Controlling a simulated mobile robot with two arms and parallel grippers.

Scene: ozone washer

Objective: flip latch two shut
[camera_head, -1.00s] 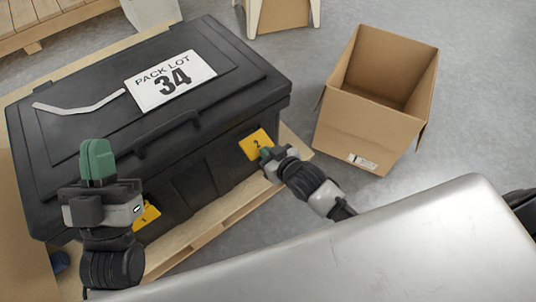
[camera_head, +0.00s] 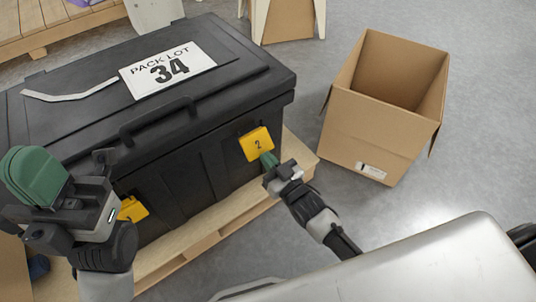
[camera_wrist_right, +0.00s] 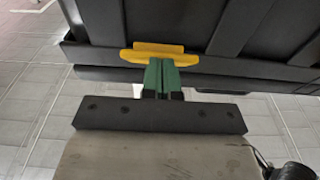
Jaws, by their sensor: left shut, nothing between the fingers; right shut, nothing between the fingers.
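Latch two is a yellow plate marked 2 (camera_head: 257,143) on the front of the black case (camera_head: 190,190), near its right end. My right gripper (camera_head: 268,160) is shut and empty, its green fingertips at the lower edge of that latch. In the right wrist view the yellow latch (camera_wrist_right: 158,52) lies just beyond the shut green fingers (camera_wrist_right: 158,74); whether they touch it I cannot tell. Another yellow latch (camera_head: 133,209) is on the case's left front, partly hidden by my left arm. My left gripper (camera_head: 35,175) is shut and empty, in front of the case's left end.
The case rests on a wooden pallet (camera_head: 215,230). An open cardboard box (camera_head: 370,135) stands on the floor to the right. Bare floor lies beyond it.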

